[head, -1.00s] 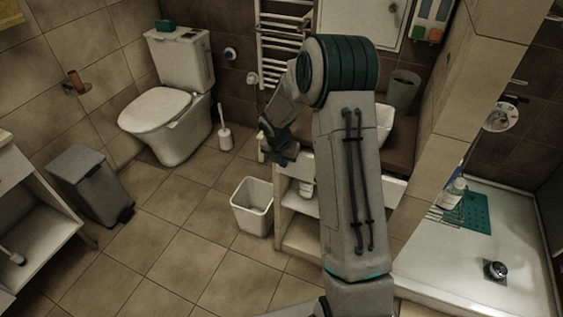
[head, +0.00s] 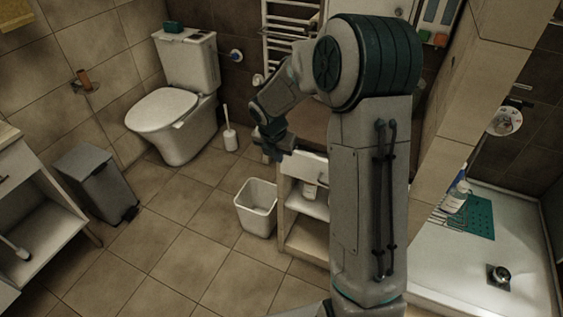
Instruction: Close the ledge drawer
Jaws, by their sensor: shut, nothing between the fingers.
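The ledge unit (head: 286,228) is a pale open-shelved cabinet beneath a brown top, right of centre. Its white drawer front (head: 309,166) shows just under the top. My arm covers the right part of the unit, and how far the drawer stands out I cannot tell. My gripper (head: 272,153) is dark, shut and empty. It appears just left of the drawer front, near its left end. Whether it touches the drawer is not clear.
A white waste bin (head: 256,208) stands on the floor left of the unit. The toilet (head: 172,120), its brush (head: 229,138) and a grey pedal bin (head: 95,185) are further left. A shower tray (head: 450,270) lies right. Tiled floor between is clear.

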